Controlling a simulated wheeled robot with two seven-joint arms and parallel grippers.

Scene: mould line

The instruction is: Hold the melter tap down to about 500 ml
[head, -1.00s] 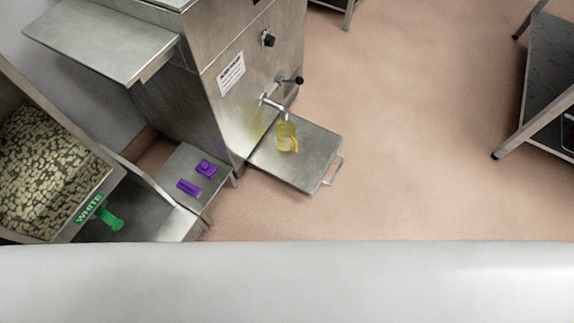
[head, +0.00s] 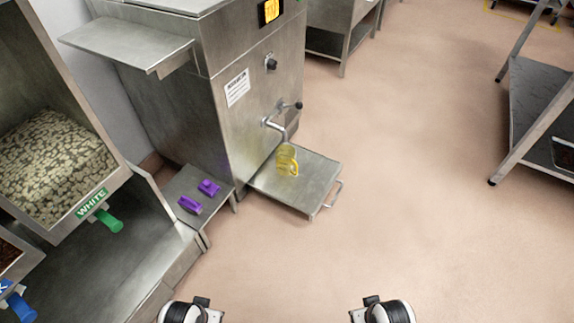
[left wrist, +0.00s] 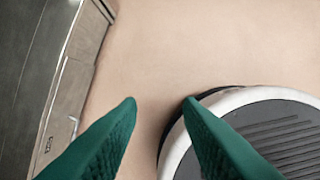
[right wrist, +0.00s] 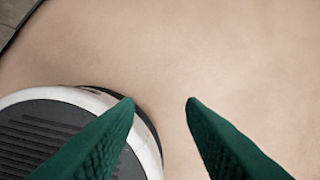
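The melter (head: 200,70) is a tall steel cabinet at the upper middle of the head view. Its tap spout (head: 275,126) sticks out of the front, with a black-knobbed tap lever (head: 297,105) beside it. A yellow see-through jug (head: 287,160) stands under the spout on a steel shelf (head: 310,185). Its fill level is too small to read. My left gripper (left wrist: 161,100) is open and empty above the floor in the left wrist view. My right gripper (right wrist: 162,101) is open and empty in the right wrist view. Both are far from the tap.
Two purple items (head: 198,197) lie on a small steel ledge (head: 172,187) left of the melter. A bin of pale pieces (head: 50,155) labelled WHITE has a green handle (head: 109,221). A dark-topped table (head: 540,100) stands at right. The floor between is clear.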

